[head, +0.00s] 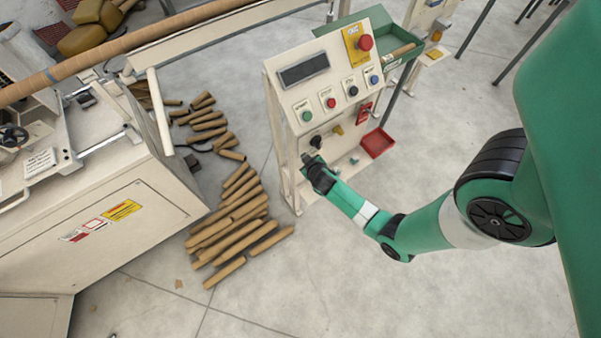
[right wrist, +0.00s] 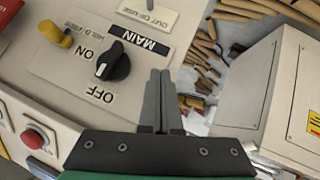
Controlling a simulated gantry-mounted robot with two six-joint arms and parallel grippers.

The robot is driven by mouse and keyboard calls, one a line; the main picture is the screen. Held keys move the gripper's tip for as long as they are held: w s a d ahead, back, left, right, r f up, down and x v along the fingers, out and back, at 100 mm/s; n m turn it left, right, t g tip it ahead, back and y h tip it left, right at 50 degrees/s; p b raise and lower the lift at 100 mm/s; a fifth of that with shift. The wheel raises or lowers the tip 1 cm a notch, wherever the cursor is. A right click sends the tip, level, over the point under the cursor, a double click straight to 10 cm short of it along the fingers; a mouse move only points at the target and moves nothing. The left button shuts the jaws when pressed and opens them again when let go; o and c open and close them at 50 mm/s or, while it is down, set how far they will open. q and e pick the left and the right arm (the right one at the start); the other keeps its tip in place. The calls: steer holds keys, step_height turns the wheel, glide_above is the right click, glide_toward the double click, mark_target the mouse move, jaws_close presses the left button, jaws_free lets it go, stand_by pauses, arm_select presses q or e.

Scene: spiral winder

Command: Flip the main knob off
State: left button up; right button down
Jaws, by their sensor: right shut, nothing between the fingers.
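The main knob (right wrist: 114,65) is a round black selector on a cream panel, under an upside-down black MAIN label (right wrist: 139,41). ON is printed to its left and OFF below it in the right wrist view. Its white mark faces lower left, between the two words; I cannot tell the exact setting. In the head view the knob (head: 316,141) shows low on the control stand (head: 288,120). My right gripper (right wrist: 160,72) is shut and empty, its fingers just right of the knob, apparently apart from it. It also shows in the head view (head: 308,158). My left gripper is out of view.
A yellow knob (right wrist: 55,34) and a red button (right wrist: 35,138) are near the main knob. An emergency stop (head: 365,42) and several buttons top the stand. Cardboard tubes (head: 235,240) lie on the floor beside a cream machine (head: 120,230).

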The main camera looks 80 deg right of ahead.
steer(key=a, duration=0.8)
steer(key=shift+s+a, duration=0.35)
